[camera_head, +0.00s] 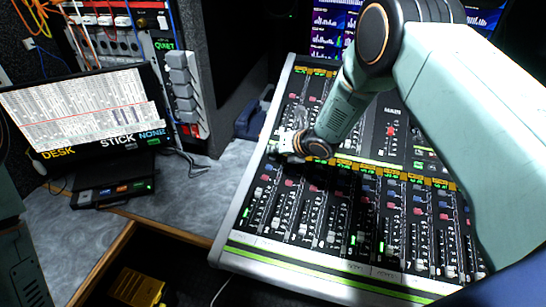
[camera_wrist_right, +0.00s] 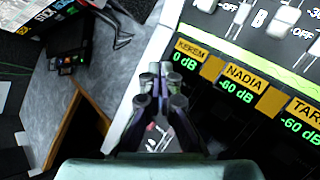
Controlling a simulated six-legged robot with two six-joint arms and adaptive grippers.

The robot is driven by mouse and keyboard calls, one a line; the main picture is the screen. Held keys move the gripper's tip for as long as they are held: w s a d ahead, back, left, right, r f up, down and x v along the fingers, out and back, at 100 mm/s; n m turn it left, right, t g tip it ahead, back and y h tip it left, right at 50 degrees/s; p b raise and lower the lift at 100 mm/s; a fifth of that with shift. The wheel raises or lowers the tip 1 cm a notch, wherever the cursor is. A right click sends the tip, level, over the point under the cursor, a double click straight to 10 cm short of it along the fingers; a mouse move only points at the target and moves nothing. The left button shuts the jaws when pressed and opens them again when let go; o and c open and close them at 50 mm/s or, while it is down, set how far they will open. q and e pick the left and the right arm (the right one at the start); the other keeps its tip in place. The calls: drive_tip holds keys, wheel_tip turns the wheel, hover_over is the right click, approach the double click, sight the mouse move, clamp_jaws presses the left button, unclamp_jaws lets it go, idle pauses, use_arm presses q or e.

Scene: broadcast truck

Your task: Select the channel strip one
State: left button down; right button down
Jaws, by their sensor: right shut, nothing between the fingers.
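The mixing console (camera_head: 330,262) has a lower row of channel strips, with yellow name labels along its top. In the wrist view the leftmost label reads KEREM (camera_wrist_right: 190,50), with a green 0 dB readout below it. NADIA (camera_wrist_right: 243,76) sits beside it at -60 dB. My right gripper (camera_head: 277,143) is over the console's left side, near the left end of the label row. In the wrist view this gripper (camera_wrist_right: 160,78) is shut and empty, just left of the KEREM label. It hides part of the first strip; contact cannot be told. My left gripper is not in view.
A tilted monitor (camera_head: 85,115) stands on the grey desk (camera_head: 85,232) at left, with a small black box (camera_head: 115,190) before it. A yellow case (camera_head: 137,287) lies below the desk edge. Screens stand behind the console. My right arm covers the console's upper right.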

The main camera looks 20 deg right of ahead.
drive_tip(key=shift+w+f, duration=0.1)
idle(0.3)
drive_tip(key=shift+f+b, duration=0.35)
drive_tip(key=shift+b, duration=0.1)
idle(0.4)
drive_tip(key=shift+f+b, duration=0.45)
idle(0.3)
idle(0.3)
drive_tip(key=shift+r+p, duration=0.65)
drive_tip(key=shift+r, duration=0.25)
